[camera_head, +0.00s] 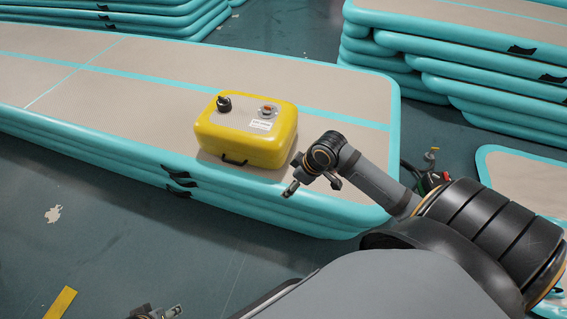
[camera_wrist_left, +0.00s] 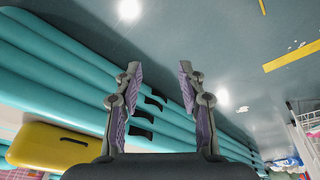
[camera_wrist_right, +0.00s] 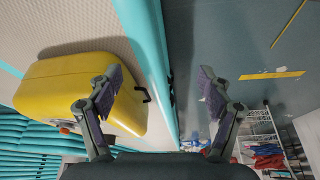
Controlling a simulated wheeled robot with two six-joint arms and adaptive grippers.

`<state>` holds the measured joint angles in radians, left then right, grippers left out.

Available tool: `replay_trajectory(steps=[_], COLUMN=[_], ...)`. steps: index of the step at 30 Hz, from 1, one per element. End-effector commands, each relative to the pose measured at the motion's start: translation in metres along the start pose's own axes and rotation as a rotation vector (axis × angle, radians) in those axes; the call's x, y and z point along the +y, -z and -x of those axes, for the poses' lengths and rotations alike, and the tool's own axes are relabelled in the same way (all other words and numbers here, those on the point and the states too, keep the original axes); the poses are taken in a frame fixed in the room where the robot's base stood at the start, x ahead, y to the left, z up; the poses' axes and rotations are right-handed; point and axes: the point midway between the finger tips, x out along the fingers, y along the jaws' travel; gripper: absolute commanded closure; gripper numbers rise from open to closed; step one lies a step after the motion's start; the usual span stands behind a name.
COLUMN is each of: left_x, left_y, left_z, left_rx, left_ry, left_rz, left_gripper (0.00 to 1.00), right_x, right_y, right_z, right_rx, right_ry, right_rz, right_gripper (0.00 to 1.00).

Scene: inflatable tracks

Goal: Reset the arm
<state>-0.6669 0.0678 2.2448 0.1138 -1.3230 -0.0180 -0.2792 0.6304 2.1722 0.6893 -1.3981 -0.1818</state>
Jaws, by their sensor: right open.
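My right gripper (camera_head: 294,174) is in front of the right end of the stacked inflatable tracks, near the front right side of a yellow box (camera_head: 247,133). The right wrist view shows its two fingers (camera_wrist_right: 160,80) spread apart with nothing between them. The yellow box (camera_wrist_right: 75,92) shows there behind and beside the left finger. My left gripper (camera_head: 158,313) shows only in part at the bottom edge of the head view. In the left wrist view its fingers (camera_wrist_left: 160,76) are apart and empty, with the track sides and floor beyond.
The yellow box stands on a beige and turquoise track stack (camera_head: 80,112) with black handles on its side. More stacked tracks (camera_head: 480,65) are at the upper right. A yellow floor strip (camera_head: 61,303) lies at lower left. Dark floor (camera_head: 130,225) in front of the stack is mostly clear.

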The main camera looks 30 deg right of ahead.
Motion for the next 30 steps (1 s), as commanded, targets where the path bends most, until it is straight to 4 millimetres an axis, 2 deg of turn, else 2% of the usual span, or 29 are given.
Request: replay_trajectory(steps=[17,20,23,27,30], left_x=[0.000,-0.001,-0.007,-0.019,-0.027], left_y=[0.000,-0.001,-0.005,-0.015,-0.021], left_z=[0.000,-0.004,-0.022,-0.056,-0.076], left_rx=[0.000,-0.005,-0.026,-0.072,-0.099], left_ry=[0.000,0.003,0.017,0.045,0.064], left_rz=[0.000,0.001,0.004,0.011,0.013], left_gripper=[0.60,0.60,0.60,0.60,0.60], right_x=[0.000,-0.001,-0.004,-0.023,-0.046], right_y=[0.000,-0.005,-0.028,-0.086,-0.125], right_z=[0.000,-0.006,-0.035,-0.089,-0.118], right_rx=[0.000,-0.005,-0.032,-0.117,-0.184], right_ry=[0.000,-0.001,-0.022,-0.076,-0.108], right_rz=[0.000,-0.022,-0.126,-0.310,-0.403], right_gripper=[0.21,0.21,0.21,0.21,0.21])
